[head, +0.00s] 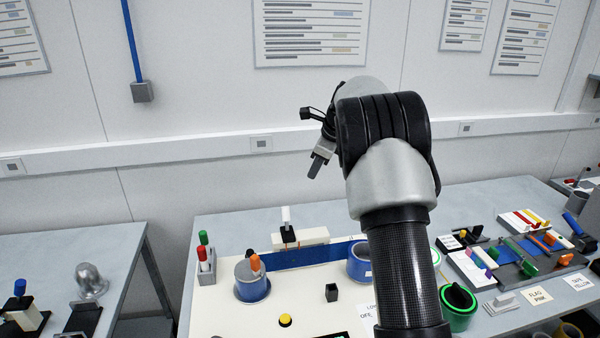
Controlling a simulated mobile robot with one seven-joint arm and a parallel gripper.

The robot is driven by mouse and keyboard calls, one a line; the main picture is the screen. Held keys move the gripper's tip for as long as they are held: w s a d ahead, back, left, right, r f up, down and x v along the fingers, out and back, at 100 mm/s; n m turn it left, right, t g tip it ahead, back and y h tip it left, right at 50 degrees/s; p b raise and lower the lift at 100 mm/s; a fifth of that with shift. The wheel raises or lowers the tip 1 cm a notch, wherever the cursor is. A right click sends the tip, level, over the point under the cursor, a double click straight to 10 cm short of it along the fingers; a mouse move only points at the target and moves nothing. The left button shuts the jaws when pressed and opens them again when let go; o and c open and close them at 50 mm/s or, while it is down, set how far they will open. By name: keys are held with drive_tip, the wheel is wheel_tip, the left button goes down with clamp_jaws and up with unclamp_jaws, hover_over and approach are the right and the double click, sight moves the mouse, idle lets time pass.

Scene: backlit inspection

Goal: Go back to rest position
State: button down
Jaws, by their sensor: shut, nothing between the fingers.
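My gripper (317,165) is held up in the air above the back of the middle table, in front of the white wall. Its fingers point down and to the left, look shut and hold nothing. My arm rises from the bottom right of the middle and bends over at the top. It hides part of the table behind it. The gripper touches none of the objects below.
Below on the white board (215,300) are a blue container (252,284), another blue container (358,262), a small black block (332,292) and a yellow button (285,320). A green container (458,308) stands right of my arm. The air left of the gripper is clear.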

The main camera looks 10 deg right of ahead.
drive_tip(key=s+a+r+n, duration=0.2)
drive_tip(key=s+r+n, duration=0.45)
drive_tip(key=s, duration=0.45)
drive_tip(key=s+a+r+n, duration=0.3)
drive_tip(key=s+r+n, duration=0.3)
drive_tip(key=s, duration=0.5)
drive_tip(key=s+f+n+h, duration=0.1)
drive_tip(key=s+f+n, duration=0.1)
drive_tip(key=s+n, duration=0.4)
drive_tip(key=s+a+f+n+h, duration=0.1)
drive_tip(key=s+f+n, duration=0.2)
drive_tip(key=s, duration=1.4)
drive_tip(key=n, duration=0.2)
drive_tip(key=shift+s+a+f+n+t, duration=0.2)
drive_tip(key=shift+a+n+t, duration=0.1)
drive_tip(key=shift+n+t, duration=0.1)
